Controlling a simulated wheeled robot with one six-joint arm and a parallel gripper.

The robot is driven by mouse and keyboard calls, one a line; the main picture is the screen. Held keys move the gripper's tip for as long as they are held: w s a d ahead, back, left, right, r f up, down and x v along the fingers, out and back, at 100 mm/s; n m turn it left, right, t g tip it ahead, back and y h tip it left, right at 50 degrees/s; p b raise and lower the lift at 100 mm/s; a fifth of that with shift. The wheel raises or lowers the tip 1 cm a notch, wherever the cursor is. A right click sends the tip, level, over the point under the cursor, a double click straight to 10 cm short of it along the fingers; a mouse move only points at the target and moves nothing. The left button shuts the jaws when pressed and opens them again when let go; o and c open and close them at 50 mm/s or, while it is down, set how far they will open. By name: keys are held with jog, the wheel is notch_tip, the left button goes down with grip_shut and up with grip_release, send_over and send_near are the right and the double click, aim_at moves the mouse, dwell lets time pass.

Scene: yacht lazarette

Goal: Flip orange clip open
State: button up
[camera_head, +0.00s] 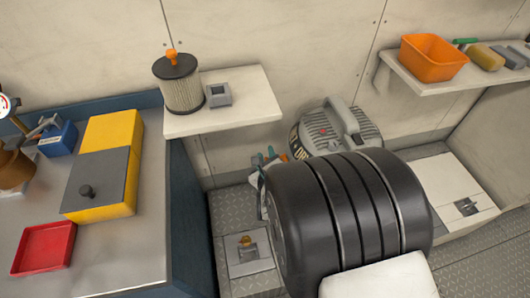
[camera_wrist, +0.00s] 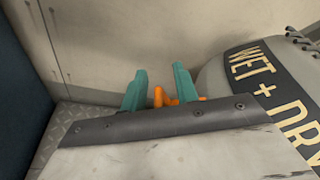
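The orange clip (camera_wrist: 160,96) shows in the wrist view at the left side of the wet/dry vacuum (camera_wrist: 262,85). Part of it shows between my teal fingers and a bit more to the right of the right finger. In the head view only a small orange spot (camera_head: 284,158) shows beside the vacuum (camera_head: 335,128). My gripper (camera_wrist: 160,70) is open, its two fingers apart with the clip in line with the gap. I cannot tell whether either finger touches it. The gripper's body hides the clip's lower part.
A shelf (camera_head: 250,100) with a pleated filter (camera_head: 179,85) and a small grey square holder (camera_head: 218,95) is left of the vacuum. A right shelf (camera_head: 440,88) carries an orange bin (camera_head: 432,60). A bench with a yellow box (camera_head: 112,133) and red tray (camera_head: 44,247) is at left.

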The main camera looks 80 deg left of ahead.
jog(key=v, duration=0.7)
jog(key=shift+d, duration=0.4)
jog(key=shift+r, duration=0.1)
jog(key=shift+s, duration=0.1)
